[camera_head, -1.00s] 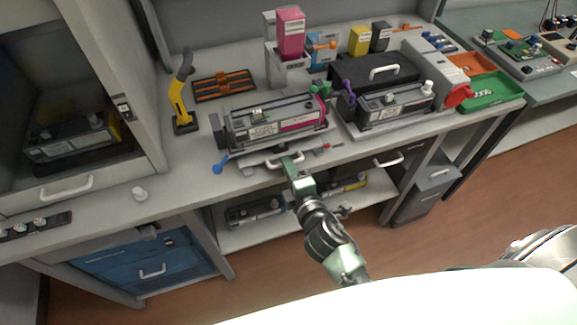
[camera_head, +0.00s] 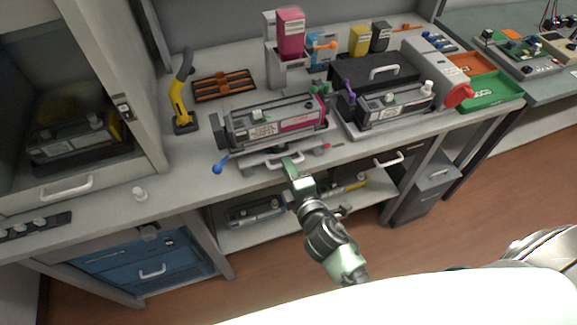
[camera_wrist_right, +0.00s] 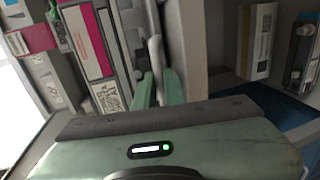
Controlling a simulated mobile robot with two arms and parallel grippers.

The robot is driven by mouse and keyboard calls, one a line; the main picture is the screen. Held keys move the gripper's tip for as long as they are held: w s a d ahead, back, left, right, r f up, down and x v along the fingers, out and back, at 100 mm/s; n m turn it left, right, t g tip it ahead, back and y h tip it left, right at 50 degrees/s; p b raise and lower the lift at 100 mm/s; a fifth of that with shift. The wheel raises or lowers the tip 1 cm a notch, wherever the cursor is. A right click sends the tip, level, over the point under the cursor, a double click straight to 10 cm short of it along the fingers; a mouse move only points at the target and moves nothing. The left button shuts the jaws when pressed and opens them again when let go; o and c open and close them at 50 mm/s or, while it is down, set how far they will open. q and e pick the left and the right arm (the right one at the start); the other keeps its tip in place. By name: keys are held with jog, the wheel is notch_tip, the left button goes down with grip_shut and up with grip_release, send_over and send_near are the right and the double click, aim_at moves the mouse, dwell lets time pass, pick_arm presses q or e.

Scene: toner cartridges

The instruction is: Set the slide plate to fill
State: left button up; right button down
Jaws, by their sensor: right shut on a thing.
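The slide plate (camera_head: 258,163) is a grey plate at the bench's front edge, below a magenta-striped toner cartridge (camera_head: 270,125). A pale bar handle (camera_head: 276,164) is on its front. My right gripper (camera_head: 289,166) is shut on this handle, reaching in from the front. In the right wrist view, the green fingers (camera_wrist_right: 160,88) close around the pale handle (camera_wrist_right: 155,48), and the cartridge (camera_wrist_right: 88,42) is beside them. The fingers hide part of the handle. Any fill marking is too small to read. My left gripper is not in view.
A blue-knobbed lever (camera_head: 219,168) and a small red knob (camera_head: 326,147) flank the plate. A black-lidded unit (camera_head: 375,75) stands to the right, and a yellow-handled tool (camera_head: 181,105) to the left. A shelf (camera_head: 235,237) with cartridges lies below.

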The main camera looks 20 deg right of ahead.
aim_at(281, 151)
jog(key=shift+f, duration=0.1)
jog(key=x, duration=0.2)
jog(key=r+x, duration=0.1)
jog(key=x, duration=0.1)
jog(key=shift+w+f, duration=0.15)
jog(key=shift+w, duration=0.35)
jog(key=c, duration=1.9)
grip_release()
jog(key=shift+s, duration=0.15)
jog(key=shift+o, duration=0.7)
jog(key=v, duration=0.7)
jog(key=shift+s+b, duration=0.3)
jog(key=shift+b, duration=0.1)
